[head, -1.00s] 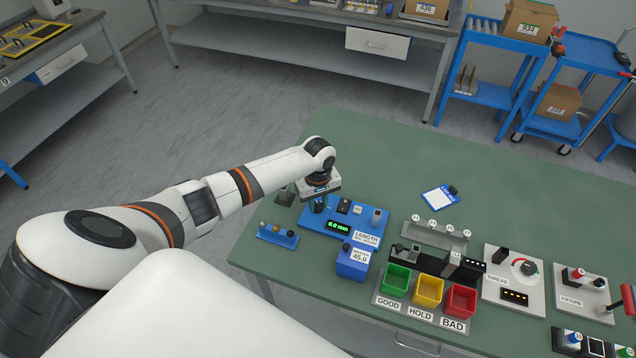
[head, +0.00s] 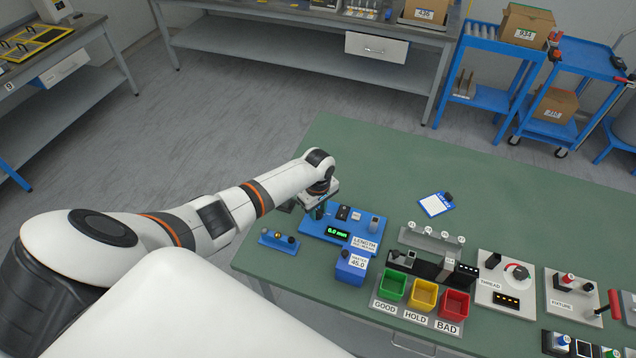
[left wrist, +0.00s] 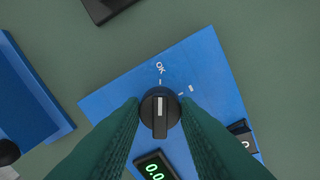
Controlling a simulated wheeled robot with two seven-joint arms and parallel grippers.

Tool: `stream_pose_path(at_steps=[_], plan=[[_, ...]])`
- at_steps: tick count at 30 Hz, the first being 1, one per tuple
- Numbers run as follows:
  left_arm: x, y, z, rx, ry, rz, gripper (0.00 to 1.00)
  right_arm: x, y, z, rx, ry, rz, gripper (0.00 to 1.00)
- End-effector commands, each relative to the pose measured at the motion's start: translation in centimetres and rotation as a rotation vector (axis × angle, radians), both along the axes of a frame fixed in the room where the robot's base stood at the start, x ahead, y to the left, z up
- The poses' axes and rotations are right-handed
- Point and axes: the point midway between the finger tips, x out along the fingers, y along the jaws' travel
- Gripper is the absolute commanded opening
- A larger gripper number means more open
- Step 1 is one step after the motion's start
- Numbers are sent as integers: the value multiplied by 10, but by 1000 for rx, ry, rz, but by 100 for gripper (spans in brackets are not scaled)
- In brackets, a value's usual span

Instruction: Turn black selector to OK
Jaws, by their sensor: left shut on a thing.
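The black selector (left wrist: 160,113) is a round knob with a raised bar and a white line, on the blue LENGTH panel (left wrist: 205,62). The white line points up the left wrist picture, toward the white OK label. My left gripper (left wrist: 160,116) is over the panel with its two dark green fingers shut on the selector, one on each side. In the head view my left gripper (head: 318,210) is at the panel's back left corner and hides most of the selector. The panel's display (head: 338,232) reads 0.0 mm. My right gripper is not in view.
A small blue rack (head: 279,241) stands left of the panel, and a blue MASTER 45.0 block (head: 350,266) in front. Green (head: 393,286), yellow (head: 423,295) and red (head: 454,305) bins stand to the right. The green table's (head: 400,165) back part is mostly clear.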

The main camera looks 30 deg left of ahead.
Motion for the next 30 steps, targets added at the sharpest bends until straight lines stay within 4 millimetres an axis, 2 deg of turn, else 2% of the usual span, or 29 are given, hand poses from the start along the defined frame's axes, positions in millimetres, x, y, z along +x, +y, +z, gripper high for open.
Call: stream_pose_path(at_steps=[2,3,6,14,18,23,30], plan=[[0,1,1,2,-1,2,6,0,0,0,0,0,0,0],[0,1,1,2,-1,2,33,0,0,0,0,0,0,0],[0,1,1,2,-1,1,50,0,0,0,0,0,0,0],[0,0,1,1,0,0,50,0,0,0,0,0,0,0],[1,0,7,-1,-2,-1,50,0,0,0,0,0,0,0],[1,1,34,1,-4,-1,50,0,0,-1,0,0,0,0],[1,1,84,1,-5,-1,50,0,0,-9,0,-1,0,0]])
